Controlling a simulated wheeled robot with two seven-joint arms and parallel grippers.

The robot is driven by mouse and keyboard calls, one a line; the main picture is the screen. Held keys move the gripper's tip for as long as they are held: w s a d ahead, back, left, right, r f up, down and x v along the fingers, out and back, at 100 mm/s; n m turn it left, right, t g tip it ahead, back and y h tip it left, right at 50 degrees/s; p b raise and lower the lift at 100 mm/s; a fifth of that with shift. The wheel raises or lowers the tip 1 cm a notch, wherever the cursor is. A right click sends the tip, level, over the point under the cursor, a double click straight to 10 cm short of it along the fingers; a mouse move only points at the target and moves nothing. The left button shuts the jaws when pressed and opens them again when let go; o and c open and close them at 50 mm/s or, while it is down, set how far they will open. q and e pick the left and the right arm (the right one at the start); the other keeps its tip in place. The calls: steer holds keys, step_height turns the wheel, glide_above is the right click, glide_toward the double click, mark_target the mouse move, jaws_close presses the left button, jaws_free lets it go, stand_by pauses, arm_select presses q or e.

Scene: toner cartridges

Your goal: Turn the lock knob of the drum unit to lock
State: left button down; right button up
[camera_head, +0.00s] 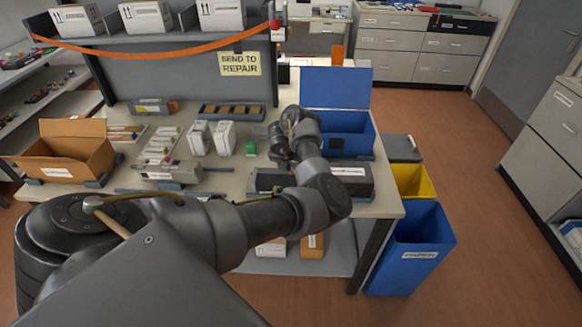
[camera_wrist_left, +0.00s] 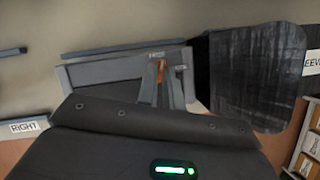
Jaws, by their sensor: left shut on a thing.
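The drum unit (camera_head: 352,178) lies along the front right of the table, partly hidden by my left arm. In the left wrist view its grey end (camera_wrist_left: 105,76) shows, beside a broad dark section (camera_wrist_left: 255,72). A small orange lock knob (camera_wrist_left: 160,72) stands between two tiny labels on this end; they are too small to read surely. My left gripper (camera_wrist_left: 172,92) is shut on the knob, its fingers partly covered by the gripper body. In the head view my left wrist hangs over the unit and hides the fingertips. My right gripper is not in view.
An open blue box (camera_head: 345,137) stands behind the unit. White cartridges (camera_head: 223,138), a cardboard box (camera_head: 66,152) and a grey device (camera_head: 170,172) stand to the left. Yellow (camera_head: 413,181) and blue (camera_head: 410,250) bins stand beside the table's right edge.

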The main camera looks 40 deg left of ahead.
arm_select(q)
steer(key=shift+a+r+m+h+p, duration=0.1)
steer(key=shift+r+m+h+p, duration=0.2)
steer(key=shift+m+p, duration=0.65)
steer(key=m+p, duration=0.1)
steer(key=m+h+p, duration=0.1)
steer(key=p, duration=0.1)
steer(key=m+p, duration=0.1)
steer(key=m, duration=0.1)
steer(key=shift+a+h+p, duration=0.25)
steer(key=shift+h+p, duration=0.15)
steer(key=shift+m+h+p, duration=0.3)
steer(key=shift+m+p, duration=0.5)
steer(key=shift+m, duration=0.25)
steer(key=m, duration=0.1)
steer(key=m+h+p, duration=0.1)
steer(key=shift+a+f+m+g+p, duration=0.15)
steer(key=shift+m+g+p, duration=0.15)
steer(key=shift+w+a+f+m+g+h+p, duration=0.1)
steer(key=shift+m+g+h+p, duration=0.15)
steer(key=shift+m, duration=0.6)
steer(key=shift+w+f+m+g+h+p, duration=0.15)
steer(key=shift+m+h+p, duration=0.1)
steer(key=shift+m, duration=0.6)
steer(key=shift+r, duration=0.1)
steer(key=c, duration=1.5)
jaws_free()
steer(key=shift+c, duration=0.2)
